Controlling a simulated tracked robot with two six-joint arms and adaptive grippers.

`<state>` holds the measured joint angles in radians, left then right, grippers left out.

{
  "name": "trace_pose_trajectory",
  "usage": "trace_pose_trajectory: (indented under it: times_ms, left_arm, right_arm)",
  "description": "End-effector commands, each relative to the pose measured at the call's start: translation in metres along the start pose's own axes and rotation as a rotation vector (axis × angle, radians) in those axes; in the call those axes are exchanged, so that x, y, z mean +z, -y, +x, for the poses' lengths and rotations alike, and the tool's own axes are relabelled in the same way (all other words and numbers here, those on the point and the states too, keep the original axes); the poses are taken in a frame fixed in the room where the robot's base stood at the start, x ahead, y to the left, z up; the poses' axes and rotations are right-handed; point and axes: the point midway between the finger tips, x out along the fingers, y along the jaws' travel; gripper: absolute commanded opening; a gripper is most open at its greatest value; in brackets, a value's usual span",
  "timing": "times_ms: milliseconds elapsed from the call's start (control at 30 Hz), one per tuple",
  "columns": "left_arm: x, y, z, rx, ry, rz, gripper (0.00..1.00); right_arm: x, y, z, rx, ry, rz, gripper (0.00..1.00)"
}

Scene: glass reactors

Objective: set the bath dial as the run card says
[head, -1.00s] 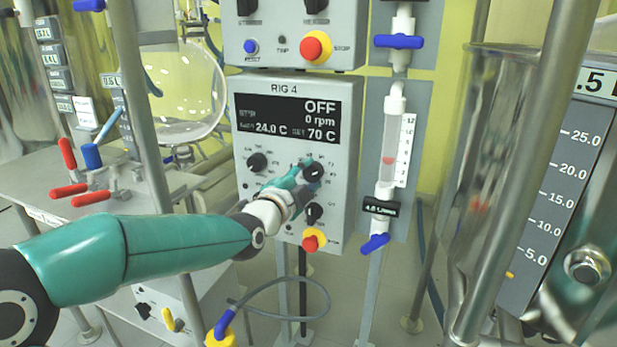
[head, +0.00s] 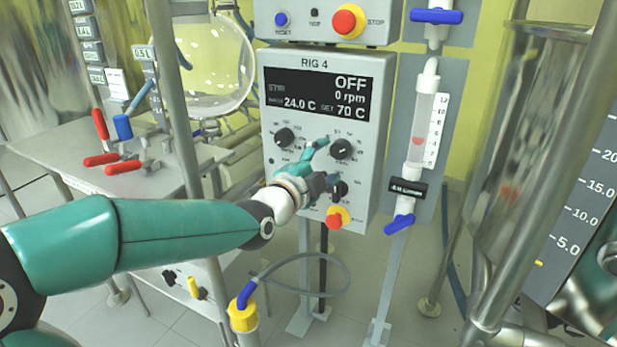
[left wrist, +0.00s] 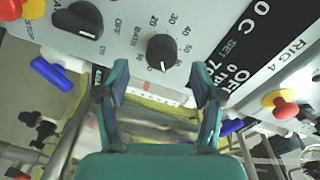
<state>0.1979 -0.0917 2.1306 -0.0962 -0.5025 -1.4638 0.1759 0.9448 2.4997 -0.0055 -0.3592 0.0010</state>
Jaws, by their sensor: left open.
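The bath dial (head: 342,149) is a black round knob on the grey RIG 4 control box (head: 366,205). In the left wrist view the dial (left wrist: 161,51) has "BATH" and a ring of numbers around it. The box's display (head: 317,95) reads OFF, 0 rpm, 24.0 C and SET 70 C. My left gripper (head: 325,163) is open and empty, a short way in front of the dial. In the wrist view the gripper's two fingers (left wrist: 160,74) are spread wide with the dial just past the gap between them, apart from it. My right gripper is not in view.
Another knob (head: 284,138) is left of the dial; a lower switch (head: 339,188) and red-yellow stop button (head: 337,217) sit below. A flowmeter (head: 424,130) stands to the right. A metal post (head: 172,100) and table with red-handled valves (head: 101,124) are left.

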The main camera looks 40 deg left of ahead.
Motion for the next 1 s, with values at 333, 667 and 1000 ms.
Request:
trace_pose_trajectory:
  times_ms: [333, 667, 1000]
  left_arm:
    - [0.001, -0.001, -0.065, 0.002, 0.001, 0.0, 0.67]
    - [0.001, -0.002, -0.078, 0.004, 0.001, 0.0, 0.67]
    - [0.001, -0.002, -0.078, 0.004, 0.001, 0.0, 0.67]
  right_arm:
    - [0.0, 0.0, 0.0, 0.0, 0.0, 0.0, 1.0]
    - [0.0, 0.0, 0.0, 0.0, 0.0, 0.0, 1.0]
    - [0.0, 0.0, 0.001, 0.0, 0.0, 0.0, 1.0]
